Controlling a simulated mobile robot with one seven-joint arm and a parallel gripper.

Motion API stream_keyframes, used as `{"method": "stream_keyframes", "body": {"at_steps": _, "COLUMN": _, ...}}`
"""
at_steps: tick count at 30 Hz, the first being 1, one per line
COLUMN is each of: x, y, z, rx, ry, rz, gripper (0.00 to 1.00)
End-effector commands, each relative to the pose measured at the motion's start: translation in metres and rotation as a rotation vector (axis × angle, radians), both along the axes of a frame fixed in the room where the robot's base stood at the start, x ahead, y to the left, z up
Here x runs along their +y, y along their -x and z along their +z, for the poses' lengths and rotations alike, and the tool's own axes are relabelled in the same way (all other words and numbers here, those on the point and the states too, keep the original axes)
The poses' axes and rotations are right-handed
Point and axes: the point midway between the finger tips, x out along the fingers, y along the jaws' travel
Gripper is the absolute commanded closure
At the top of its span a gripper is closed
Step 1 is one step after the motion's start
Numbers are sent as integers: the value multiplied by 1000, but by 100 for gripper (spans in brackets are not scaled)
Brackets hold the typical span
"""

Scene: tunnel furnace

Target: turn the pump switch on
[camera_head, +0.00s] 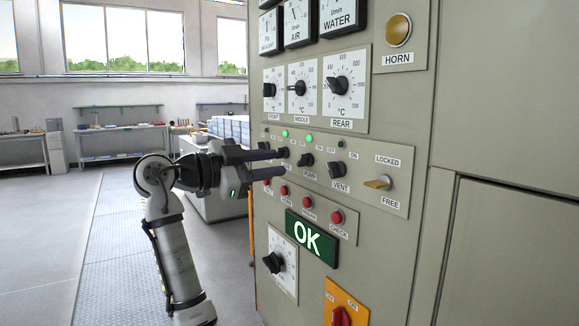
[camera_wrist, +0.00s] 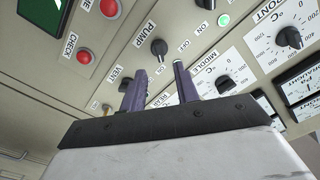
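The black pump switch (camera_head: 306,160) is a small knob above the PUMP label on the grey control panel. In the wrist view the pump switch (camera_wrist: 158,47) shows just beyond the gap between my fingertips. My gripper (camera_head: 284,163) reaches in from the left with two dark fingers, apart and empty, near the switch row. Its fingers (camera_wrist: 159,68) also show parted in the wrist view. No contact with the switch is visible. A green lamp (camera_head: 309,138) glows above the pump switch. I cannot tell which way the knob points.
The vent switch (camera_head: 337,170) stands right of the pump switch, with the LOCKED/FREE lever (camera_head: 378,182) beyond. Red buttons (camera_head: 336,217) and a green OK display (camera_head: 311,239) are below. Temperature dials (camera_head: 345,88) are above. Open floor lies left of the panel.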

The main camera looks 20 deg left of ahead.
Motion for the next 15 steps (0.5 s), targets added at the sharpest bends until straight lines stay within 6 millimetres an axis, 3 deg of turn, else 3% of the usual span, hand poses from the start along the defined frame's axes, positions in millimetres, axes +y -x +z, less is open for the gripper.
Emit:
{"method": "stream_keyframes", "body": {"at_steps": 6, "x": 29, "y": 37, "z": -1, "rx": -1, "ry": 0, "rz": 1, "gripper": 69}}
{"method": "stream_keyframes", "body": {"at_steps": 15, "x": 44, "y": 56, "z": 0, "rx": -1, "ry": 0, "rz": -1, "gripper": 69}}
